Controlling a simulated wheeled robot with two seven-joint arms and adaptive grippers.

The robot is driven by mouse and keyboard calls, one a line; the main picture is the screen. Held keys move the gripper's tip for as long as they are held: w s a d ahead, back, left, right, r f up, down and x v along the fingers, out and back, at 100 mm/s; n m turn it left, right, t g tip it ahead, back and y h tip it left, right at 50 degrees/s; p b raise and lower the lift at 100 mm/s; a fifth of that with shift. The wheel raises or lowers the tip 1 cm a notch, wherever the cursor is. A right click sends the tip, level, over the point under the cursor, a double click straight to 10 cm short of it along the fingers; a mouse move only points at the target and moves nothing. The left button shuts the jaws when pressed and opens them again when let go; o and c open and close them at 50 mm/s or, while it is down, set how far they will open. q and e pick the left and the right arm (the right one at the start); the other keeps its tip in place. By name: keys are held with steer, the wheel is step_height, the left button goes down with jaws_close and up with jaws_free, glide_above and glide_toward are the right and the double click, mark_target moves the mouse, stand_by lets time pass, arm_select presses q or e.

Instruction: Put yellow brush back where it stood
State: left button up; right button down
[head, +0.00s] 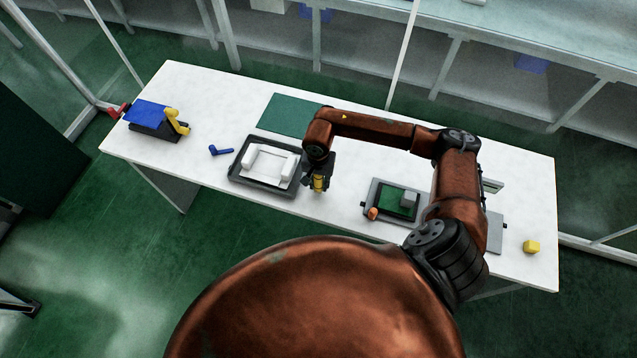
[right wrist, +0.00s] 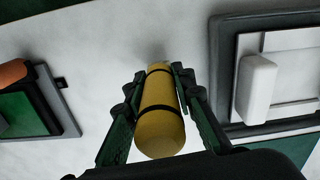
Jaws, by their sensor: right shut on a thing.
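The yellow brush (right wrist: 160,122) is a yellow cylinder with dark bands. My right gripper (right wrist: 160,98) is shut on it, with one finger on each side. In the head view, the brush (head: 319,184) points down from my right gripper (head: 318,180) over the white table, just right of the black tray. A faint shadow lies near its far end in the right wrist view; I cannot tell whether it touches the table. My left gripper is not in view.
A black tray (head: 237,175) holds a white part (head: 268,165). A green mat (head: 288,115) lies behind it. Right is a grey fixture (head: 373,195) with a green board and an orange knob.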

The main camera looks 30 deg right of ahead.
steer(key=shift+f+b, duration=0.5)
steer(key=shift+f, duration=0.05)
steer(key=c, duration=1.5)
jaws_free()
steer(key=shift+c, duration=0.2)
steer(key=shift+r, duration=0.1)
step_height(320, 180, up, 12)
steer(key=shift+f, duration=0.1)
